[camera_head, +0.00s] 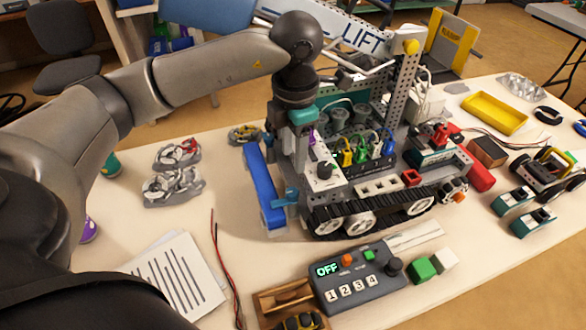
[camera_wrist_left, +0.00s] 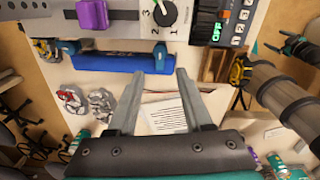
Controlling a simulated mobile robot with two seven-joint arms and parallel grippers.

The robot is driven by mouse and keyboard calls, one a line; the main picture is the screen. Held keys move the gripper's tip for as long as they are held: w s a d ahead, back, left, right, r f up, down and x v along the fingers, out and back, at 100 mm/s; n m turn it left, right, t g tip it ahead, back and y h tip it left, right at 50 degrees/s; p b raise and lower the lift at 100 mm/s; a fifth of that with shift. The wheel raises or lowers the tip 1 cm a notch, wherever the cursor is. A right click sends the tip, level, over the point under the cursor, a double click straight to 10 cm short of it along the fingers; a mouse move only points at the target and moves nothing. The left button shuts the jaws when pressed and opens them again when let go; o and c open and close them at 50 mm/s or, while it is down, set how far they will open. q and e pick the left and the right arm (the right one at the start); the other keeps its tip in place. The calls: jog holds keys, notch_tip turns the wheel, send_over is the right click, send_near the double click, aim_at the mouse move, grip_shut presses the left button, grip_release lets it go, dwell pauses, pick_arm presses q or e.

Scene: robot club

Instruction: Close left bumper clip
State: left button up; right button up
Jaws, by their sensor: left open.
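The blue bumper (camera_head: 262,188) spans the left end of the tracked robot model (camera_head: 350,185) on the table. A teal clip (camera_head: 286,197) sits beside it; its exact angle is hard to tell. In the left wrist view, the bumper (camera_wrist_left: 115,62) lies beyond my fingers, with a teal clip (camera_wrist_left: 160,56) near its right end and another teal part (camera_wrist_left: 70,48) near its left end. My left gripper (camera_wrist_left: 154,75) is open and empty, its fingertips close to the bumper in that picture. In the head view my left gripper (camera_head: 299,148) hangs over the model's left end.
A control box (camera_head: 358,275) reading OFF, a wooden tray (camera_head: 283,296) and papers (camera_head: 175,272) lie in front. Metal wheels (camera_head: 172,187) lie left. A teal-and-dark part (camera_wrist_left: 298,45), apparently my right gripper, shows at the wrist view's right edge.

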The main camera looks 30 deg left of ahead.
pick_arm(q)
notch_tip(320, 180, up, 4)
jog(key=shift+d+r, duration=0.1)
dwell(0.6)
